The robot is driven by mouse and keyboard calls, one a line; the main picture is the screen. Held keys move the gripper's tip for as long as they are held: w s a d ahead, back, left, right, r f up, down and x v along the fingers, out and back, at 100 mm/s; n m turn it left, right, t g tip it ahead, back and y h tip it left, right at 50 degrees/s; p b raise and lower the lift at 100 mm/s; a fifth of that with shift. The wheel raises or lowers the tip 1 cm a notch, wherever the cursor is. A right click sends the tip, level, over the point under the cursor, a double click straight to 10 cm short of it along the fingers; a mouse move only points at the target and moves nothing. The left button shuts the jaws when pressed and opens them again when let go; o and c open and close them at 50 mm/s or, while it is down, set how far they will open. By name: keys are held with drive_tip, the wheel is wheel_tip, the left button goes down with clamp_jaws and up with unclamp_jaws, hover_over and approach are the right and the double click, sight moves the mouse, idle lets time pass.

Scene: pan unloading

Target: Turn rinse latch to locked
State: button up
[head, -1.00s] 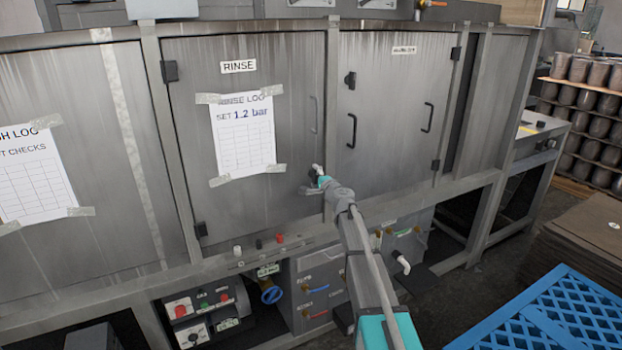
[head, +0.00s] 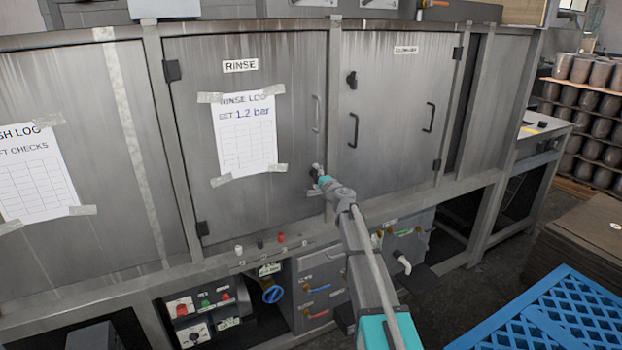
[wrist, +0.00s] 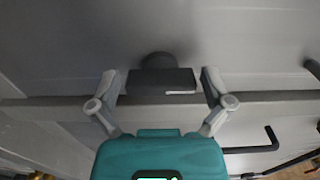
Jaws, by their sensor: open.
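The rinse door (head: 190,120) is closed and carries a RINSE label (head: 240,65). In the wrist view the rinse latch (wrist: 160,82) is a dark round knob with a flat bar lying crosswise in the picture. My gripper (wrist: 160,88) is open, with one finger on each side of the bar. The left finger is very close to the bar's end, and contact is unclear. In the head view my gripper (head: 318,171) is at the door's lower right edge and mostly hides the latch.
A taped rinse log sheet (head: 245,135) and a vertical handle (head: 316,114) are on the rinse door. Below are valves and a control box (head: 200,312). A blue crate (head: 560,315) stands at lower right.

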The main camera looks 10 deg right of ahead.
drive_tip(key=v, duration=1.2)
idle(0.5)
